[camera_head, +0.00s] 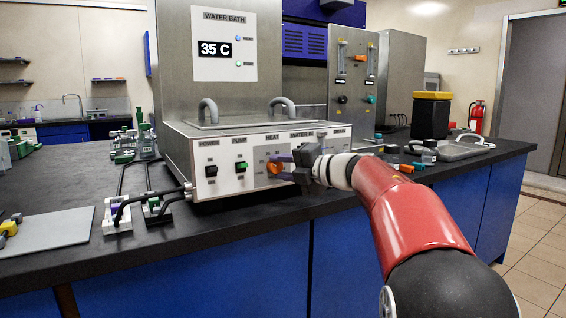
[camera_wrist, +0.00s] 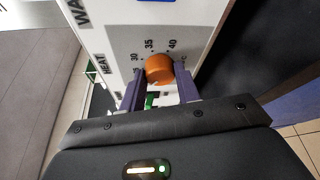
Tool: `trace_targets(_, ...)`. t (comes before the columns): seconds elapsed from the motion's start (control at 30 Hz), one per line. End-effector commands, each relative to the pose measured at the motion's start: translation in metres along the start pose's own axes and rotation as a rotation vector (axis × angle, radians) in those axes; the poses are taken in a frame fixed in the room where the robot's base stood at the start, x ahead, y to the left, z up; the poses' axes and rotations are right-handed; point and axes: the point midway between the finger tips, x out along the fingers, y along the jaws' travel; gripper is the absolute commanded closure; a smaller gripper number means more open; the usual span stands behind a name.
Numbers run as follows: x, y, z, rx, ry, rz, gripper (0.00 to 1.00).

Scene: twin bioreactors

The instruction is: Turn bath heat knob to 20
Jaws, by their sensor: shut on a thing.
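The orange heat knob (camera_head: 275,166) sits on the front panel of the water bath (camera_head: 262,140), under the label HEAT. In the wrist view the knob (camera_wrist: 159,69) is round, with scale marks around it; 30, 35 and 40 are readable. The display (camera_head: 214,49) above reads 35 C. My gripper (camera_head: 280,165) is at the panel with its purple fingers on either side of the knob, shut on it. In the wrist view the fingers (camera_wrist: 160,88) flank the knob. The lower part of the scale is hidden by my gripper, and I cannot tell the knob's exact pointer position.
The black POWER switch (camera_head: 211,171) and green PUMP switch (camera_head: 240,167) are left of the knob. Small bottles and orange pieces (camera_head: 407,168) lie on the counter to the right.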

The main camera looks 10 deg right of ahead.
Motion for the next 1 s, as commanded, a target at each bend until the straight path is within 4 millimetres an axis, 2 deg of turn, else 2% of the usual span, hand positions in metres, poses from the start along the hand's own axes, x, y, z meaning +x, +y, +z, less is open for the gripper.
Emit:
trace_targets(0.4,0.0012,0.0009,-0.0018,-0.229,0.006,-0.098,0.91)
trace_targets(1.0,0.0013,-0.0006,-0.0023,-0.284,0.006,-0.122,0.91)
